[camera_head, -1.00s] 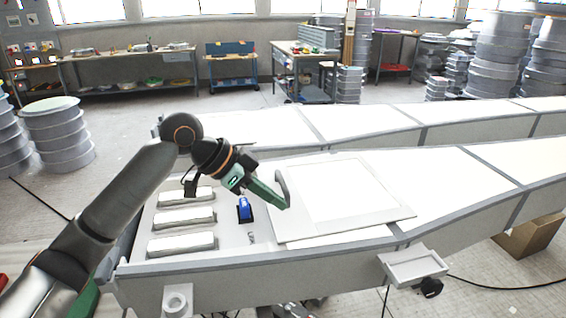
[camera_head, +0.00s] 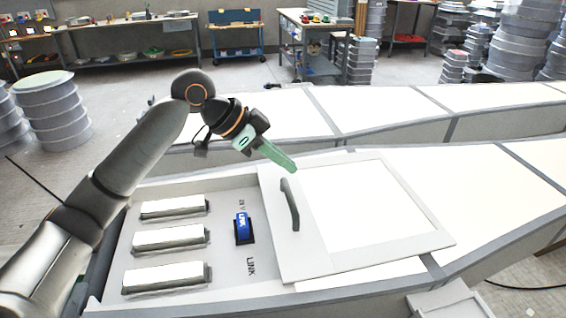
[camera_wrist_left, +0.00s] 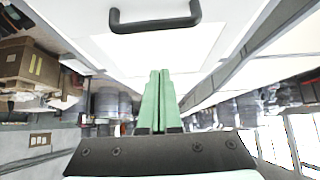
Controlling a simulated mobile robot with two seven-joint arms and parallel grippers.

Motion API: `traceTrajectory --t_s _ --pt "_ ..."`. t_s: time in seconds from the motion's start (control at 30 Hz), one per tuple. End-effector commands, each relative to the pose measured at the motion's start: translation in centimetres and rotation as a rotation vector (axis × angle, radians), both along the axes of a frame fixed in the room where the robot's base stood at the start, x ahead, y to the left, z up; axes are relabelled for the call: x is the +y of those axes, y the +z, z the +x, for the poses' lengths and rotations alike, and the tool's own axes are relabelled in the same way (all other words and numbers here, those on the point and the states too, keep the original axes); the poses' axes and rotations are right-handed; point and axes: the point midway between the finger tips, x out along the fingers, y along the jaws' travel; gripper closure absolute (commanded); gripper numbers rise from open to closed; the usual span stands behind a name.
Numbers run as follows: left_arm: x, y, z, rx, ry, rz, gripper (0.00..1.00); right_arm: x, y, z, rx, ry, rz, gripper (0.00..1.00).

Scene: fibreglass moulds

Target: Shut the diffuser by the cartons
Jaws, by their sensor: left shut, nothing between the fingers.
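The diffuser is a pale panel in a light grey frame (camera_head: 312,262) with a dark bar handle (camera_head: 290,203) near its left edge. It lies over part of the long light box; the compartment left of it is uncovered. The handle also shows at the top of the left wrist view (camera_wrist_left: 155,24). My left gripper (camera_head: 294,168) has green fingers, pressed together and empty. Its tips are near the handle's far end, and in the left wrist view the fingertips (camera_wrist_left: 160,74) are apart from the handle. My right gripper is out of view.
The open compartment holds three white bars (camera_head: 168,238) and a blue switch (camera_head: 242,226). Brown cartons (camera_wrist_left: 30,65) show at the left of the left wrist view. A second long light box (camera_head: 380,105) stands behind. A small grey tray (camera_head: 450,302) sticks out in front.

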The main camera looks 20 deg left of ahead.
Motion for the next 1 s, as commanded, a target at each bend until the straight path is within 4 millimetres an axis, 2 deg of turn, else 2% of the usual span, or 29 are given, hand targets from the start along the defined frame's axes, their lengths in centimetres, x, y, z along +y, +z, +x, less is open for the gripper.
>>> traceTrajectory --t_s 0.37,0.6,1.0 --pt "-4.6 -5.9 3.0 0.004 -0.002 -0.001 1.00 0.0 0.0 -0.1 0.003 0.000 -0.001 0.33" --pt "-1.8 -6.6 1.3 0.001 0.002 0.003 1.00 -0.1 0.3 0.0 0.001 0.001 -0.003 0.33" --pt "-1.2 -6.7 0.8 0.000 0.000 0.000 1.00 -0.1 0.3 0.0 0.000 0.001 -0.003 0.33"
